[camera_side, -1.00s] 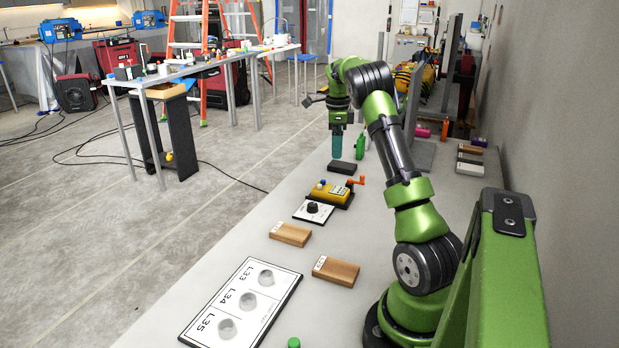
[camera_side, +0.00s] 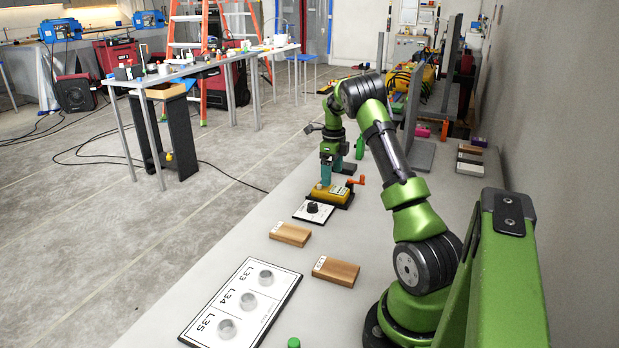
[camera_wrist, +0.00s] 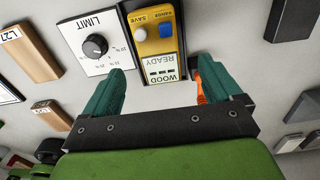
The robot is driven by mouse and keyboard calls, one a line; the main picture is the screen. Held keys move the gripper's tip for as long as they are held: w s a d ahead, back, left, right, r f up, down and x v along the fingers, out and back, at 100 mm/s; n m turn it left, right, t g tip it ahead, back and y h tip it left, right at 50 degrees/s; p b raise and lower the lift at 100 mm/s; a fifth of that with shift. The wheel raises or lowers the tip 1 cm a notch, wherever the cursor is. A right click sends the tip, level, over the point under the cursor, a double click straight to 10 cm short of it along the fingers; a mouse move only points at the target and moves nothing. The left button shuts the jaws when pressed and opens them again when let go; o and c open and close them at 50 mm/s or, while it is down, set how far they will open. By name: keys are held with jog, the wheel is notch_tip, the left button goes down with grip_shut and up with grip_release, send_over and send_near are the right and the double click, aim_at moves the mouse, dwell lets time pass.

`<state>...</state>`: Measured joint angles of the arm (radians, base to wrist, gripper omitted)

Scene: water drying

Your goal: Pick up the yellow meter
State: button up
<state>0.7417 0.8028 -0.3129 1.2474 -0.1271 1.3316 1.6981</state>
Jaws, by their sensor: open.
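The yellow meter (camera_side: 331,194) sits in a dark holder on the grey bench, in the middle of the side view. In the wrist view the yellow meter (camera_wrist: 153,28) shows a white button, a blue button and a label reading WOOD READY. My gripper (camera_side: 331,173) is just above the meter, pointing down. In the wrist view my gripper (camera_wrist: 160,85) is open, with its teal fingers spread on either side of the meter's label end. Nothing is between the fingertips except the view of the meter. Whether a finger touches it I cannot tell.
A white LIMIT panel with a black knob (camera_side: 313,208) adjoins the meter. An orange handle (camera_side: 361,181) sticks out beside it. Wooden blocks (camera_side: 291,234) and a white board with round discs (camera_side: 245,300) lie nearer. A dark block (camera_side: 345,167) lies behind.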

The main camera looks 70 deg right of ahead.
aim_at(331, 189)
jog(key=shift+w+a+f, duration=0.1)
jog(key=shift+f, duration=2.6)
jog(key=shift+r, duration=0.1)
jog(key=c, duration=1.3)
